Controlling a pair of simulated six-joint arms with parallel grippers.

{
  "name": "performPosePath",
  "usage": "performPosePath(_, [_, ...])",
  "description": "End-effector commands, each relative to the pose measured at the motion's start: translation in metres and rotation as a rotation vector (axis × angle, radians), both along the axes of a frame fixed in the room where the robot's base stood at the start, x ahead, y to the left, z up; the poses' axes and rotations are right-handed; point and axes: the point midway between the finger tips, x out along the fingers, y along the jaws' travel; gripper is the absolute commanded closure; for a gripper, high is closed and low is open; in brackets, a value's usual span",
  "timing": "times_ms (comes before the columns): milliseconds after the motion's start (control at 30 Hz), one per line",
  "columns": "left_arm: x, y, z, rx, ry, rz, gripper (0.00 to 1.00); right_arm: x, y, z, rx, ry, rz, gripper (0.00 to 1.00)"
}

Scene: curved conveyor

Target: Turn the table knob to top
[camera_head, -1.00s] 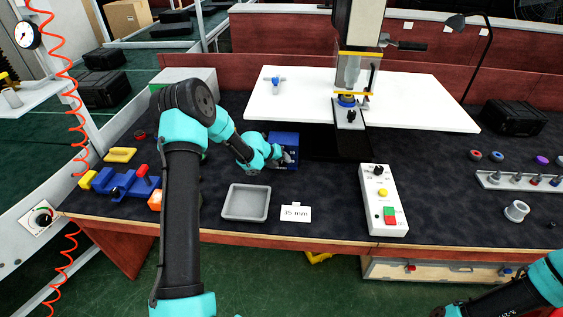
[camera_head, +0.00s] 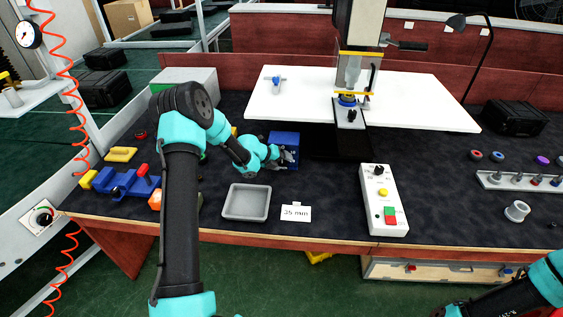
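A white control box (camera_head: 383,218) lies on the table right of centre. Which way the knobs point is too small to tell. A small blue box (camera_head: 284,139) stands left of centre, and its front is partly hidden by my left gripper (camera_head: 285,156). The gripper is close in front of that box; contact and finger opening are unclear.
A grey tray (camera_head: 230,212) and a "35 mm" card (camera_head: 296,213) lie near the front edge. A drill press (camera_head: 352,60) with a white table (camera_head: 430,100) stands behind. A blue vise (camera_head: 122,184) is at left. Dark table is clear between control box and the right-hand rack (camera_head: 520,183).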

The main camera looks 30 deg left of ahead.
Motion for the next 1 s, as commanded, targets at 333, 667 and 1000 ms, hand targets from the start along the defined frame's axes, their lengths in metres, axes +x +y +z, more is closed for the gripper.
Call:
performPosePath(333, [0.000,0.001,0.001,0.001,-0.002,0.001,0.25,0.000,0.000,0.000,0.000,0.000,0.000,0.19])
performPosePath(667, [-0.022,0.018,0.025,0.003,-0.002,0.002,0.25,0.000,0.000,0.000,0.000,0.000,0.000,0.19])
performPosePath(1000, [-0.064,0.046,0.067,0.003,-0.003,0.002,0.25,0.000,0.000,0.000,0.000,0.000,0.000,0.19])
